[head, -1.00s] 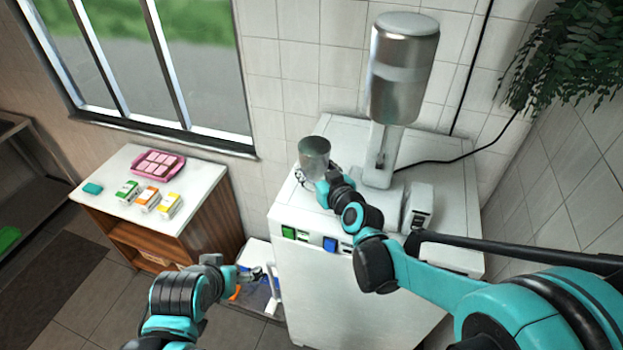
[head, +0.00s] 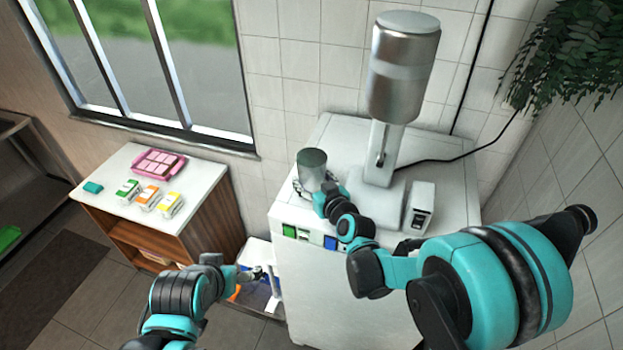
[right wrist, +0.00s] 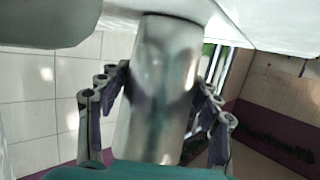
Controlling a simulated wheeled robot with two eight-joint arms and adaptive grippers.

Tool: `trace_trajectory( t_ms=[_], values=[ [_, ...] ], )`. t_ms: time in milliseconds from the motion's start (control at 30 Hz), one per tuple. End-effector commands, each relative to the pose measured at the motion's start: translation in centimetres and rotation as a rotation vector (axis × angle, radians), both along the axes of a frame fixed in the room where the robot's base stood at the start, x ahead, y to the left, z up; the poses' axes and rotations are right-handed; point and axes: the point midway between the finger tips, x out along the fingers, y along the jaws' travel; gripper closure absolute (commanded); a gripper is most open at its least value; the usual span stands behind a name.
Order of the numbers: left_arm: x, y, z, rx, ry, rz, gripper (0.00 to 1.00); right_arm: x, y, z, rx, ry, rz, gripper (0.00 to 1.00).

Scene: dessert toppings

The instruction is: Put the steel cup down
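The steel cup (head: 311,164) is a plain metal cylinder, upright at the left front of the white machine's top (head: 340,135). My right gripper (head: 312,187) is around its lower part. In the right wrist view the cup (right wrist: 160,85) fills the space between the two fingers, with dark pads against both sides. One end of the cup is close to a white surface; I cannot tell for certain whether it rests on it. My left gripper (head: 254,276) hangs low, left of the machine, away from the cup; its fingers are too small to read.
A large steel mixer-like cylinder (head: 402,70) on a white stand is behind the cup. A small white box (head: 419,208) stands to its right. A side table (head: 115,188) holds a pink tray (head: 158,151) and several small cartons. Green and blue buttons mark the machine's front.

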Motion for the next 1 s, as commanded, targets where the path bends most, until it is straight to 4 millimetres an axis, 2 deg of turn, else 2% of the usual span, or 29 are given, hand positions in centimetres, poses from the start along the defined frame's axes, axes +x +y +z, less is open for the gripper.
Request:
trace_trajectory(
  t_ms=[467,567,800,1000],
  values=[
    [0.0,0.0,0.7,0.0,0.0,0.0,0.07,0.0,0.0,0.6,0.0,0.0,0.0,0.18],
    [0.0,0.0,0.3,0.0,0.0,0.0,0.07,-1.2,-0.6,0.8,0.001,0.0,-0.001,0.18],
    [0.0,0.0,-0.1,0.0,0.0,0.0,0.07,-5.6,-2.5,2.0,0.0,0.0,-0.002,0.18],
    [0.0,0.0,-0.1,0.0,0.0,0.0,0.07,-8.7,-3.8,3.1,0.001,0.0,-0.001,0.18]
  ],
)
